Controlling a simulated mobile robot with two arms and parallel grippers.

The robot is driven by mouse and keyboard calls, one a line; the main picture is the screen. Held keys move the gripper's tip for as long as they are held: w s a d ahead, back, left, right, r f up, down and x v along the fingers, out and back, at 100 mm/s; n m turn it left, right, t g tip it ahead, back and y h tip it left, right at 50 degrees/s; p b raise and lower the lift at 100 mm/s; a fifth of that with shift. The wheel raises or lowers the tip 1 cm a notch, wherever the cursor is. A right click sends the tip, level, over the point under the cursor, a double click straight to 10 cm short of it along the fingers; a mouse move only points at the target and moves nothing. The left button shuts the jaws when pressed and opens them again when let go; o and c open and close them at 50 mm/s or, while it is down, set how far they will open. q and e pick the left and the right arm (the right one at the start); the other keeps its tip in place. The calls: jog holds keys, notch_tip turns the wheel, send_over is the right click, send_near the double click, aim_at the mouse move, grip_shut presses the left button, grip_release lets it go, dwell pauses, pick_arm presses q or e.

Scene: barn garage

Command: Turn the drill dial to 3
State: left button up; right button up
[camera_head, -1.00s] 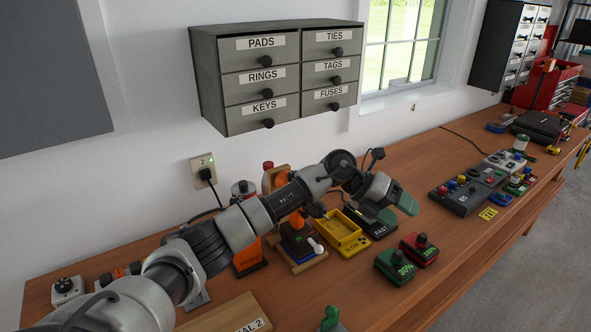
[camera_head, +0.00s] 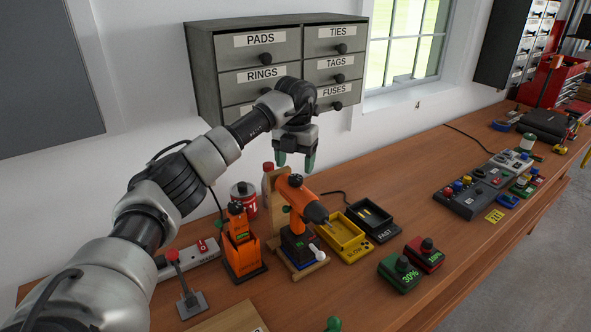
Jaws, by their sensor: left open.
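An orange drill (camera_head: 299,197) stands upright on a wooden stand (camera_head: 276,219), its bit end pointing down to the right. Its dark base block has a small lit display, too small to read. The dial cannot be made out for certain; a dark cap sits on top of the drill. My left gripper (camera_head: 296,161) is above the drill, pointing down, with its two green-tipped fingers apart and nothing between them. It appears clear of the drill. My right gripper is not in view.
An orange holder (camera_head: 241,248) stands left of the drill, near a red lever (camera_head: 183,284) and a power strip (camera_head: 191,258). Yellow SLOW (camera_head: 343,238) and black FAST (camera_head: 373,222) trays lie to the right, with green (camera_head: 400,273) and red (camera_head: 424,254) blocks. Labelled drawers (camera_head: 279,72) hang behind.

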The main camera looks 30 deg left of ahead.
aim_at(295, 177)
pick_arm(q)
jog(key=shift+f+p, duration=0.45)
jog(key=shift+f, duration=1.45)
jog(key=c, duration=0.9)
